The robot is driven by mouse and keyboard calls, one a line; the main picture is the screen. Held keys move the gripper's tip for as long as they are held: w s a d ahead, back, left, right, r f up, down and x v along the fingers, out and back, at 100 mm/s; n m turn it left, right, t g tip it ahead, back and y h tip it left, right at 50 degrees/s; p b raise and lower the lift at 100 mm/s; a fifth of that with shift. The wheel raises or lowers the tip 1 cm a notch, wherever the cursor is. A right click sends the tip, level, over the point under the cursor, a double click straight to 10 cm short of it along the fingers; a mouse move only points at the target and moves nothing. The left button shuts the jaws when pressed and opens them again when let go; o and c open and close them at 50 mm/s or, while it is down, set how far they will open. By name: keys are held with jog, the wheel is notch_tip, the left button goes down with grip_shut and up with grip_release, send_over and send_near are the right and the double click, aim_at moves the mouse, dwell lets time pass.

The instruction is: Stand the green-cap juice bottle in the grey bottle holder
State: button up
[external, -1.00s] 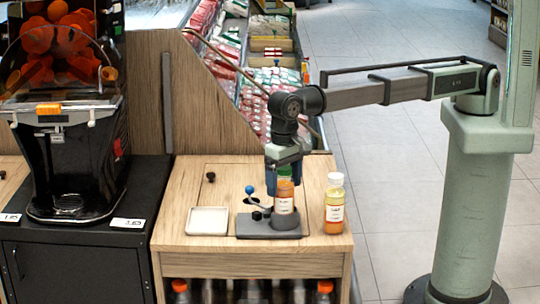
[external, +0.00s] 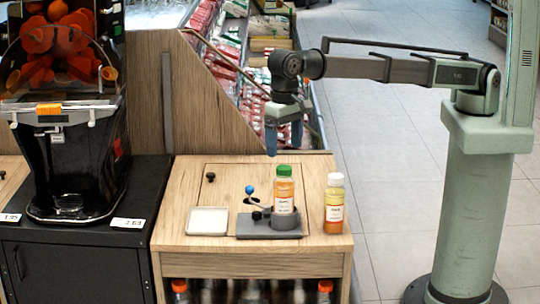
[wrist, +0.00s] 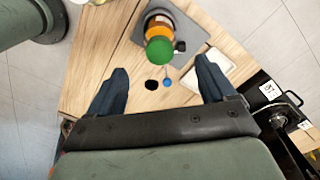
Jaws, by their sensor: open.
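The green-cap juice bottle (external: 284,190) stands upright in the grey bottle holder (external: 284,219) on the wooden counter. Its lower end is inside the holder's cup. In the wrist view the green cap (wrist: 160,50) shows from above, with the grey holder base (wrist: 186,30) around it. My gripper (external: 284,152) is open and empty, above and behind the bottle and apart from it. In the wrist view its two blue fingers (wrist: 160,80) are spread wide, with the bottle beyond their tips.
A white-cap juice bottle (external: 334,203) stands right of the holder. A white square tray (external: 207,221) lies to the left. A blue-ball lever (external: 250,190) rises from the holder's base. A juicer (external: 70,150) stands at far left. The counter's back is mostly clear.

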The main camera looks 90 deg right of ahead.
jog(key=shift+r, duration=0.95)
